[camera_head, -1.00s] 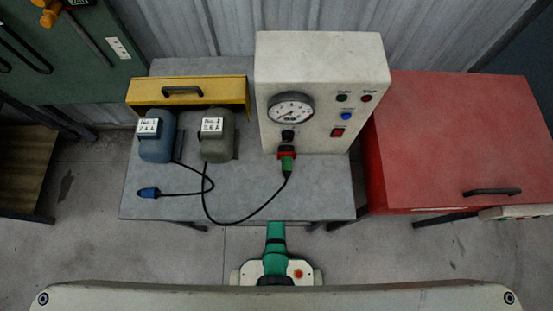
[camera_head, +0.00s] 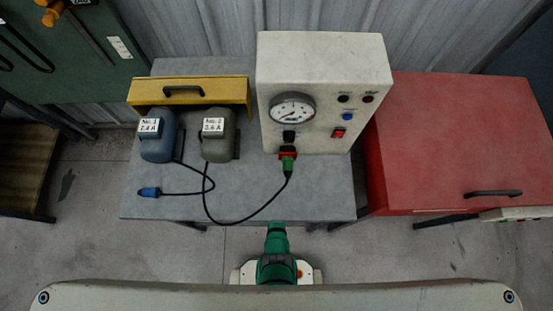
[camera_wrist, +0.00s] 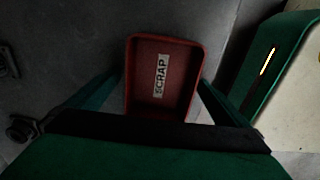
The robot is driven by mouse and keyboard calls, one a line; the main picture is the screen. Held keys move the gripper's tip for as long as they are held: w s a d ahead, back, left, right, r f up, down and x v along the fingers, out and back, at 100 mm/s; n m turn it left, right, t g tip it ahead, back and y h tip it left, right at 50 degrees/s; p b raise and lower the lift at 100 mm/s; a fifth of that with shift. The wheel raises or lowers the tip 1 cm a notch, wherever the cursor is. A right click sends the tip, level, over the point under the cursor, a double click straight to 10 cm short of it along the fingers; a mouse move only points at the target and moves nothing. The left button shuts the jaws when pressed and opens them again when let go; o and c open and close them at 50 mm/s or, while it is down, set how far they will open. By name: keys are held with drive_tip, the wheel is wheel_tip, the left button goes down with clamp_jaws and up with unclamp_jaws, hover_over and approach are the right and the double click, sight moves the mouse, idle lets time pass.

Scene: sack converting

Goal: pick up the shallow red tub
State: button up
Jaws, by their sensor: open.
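The shallow red tub (camera_wrist: 180,92) shows in the wrist view, with a white label reading SCRAP on its inside floor. It lies on a dark grey surface and looks empty. My gripper (camera_wrist: 160,92) is open, with one green finger on each side of the tub's near part. The tub lies between and beyond the fingers; I cannot tell whether they touch it. The tub is not visible in the head view, and the fingertips are hidden there too.
The grey table (camera_head: 240,207) carries a white gauge box (camera_head: 335,80), a blue unit (camera_head: 158,145), a grey-green unit (camera_head: 217,145) with a cable, and a yellow drawer box (camera_head: 190,92). A red cabinet (camera_head: 450,140) stands at the right. Bare floor lies in front.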

drive_tip(key=shift+d, duration=0.1)
drive_tip(key=c, duration=1.2)
drive_tip(key=shift+r, duration=0.1)
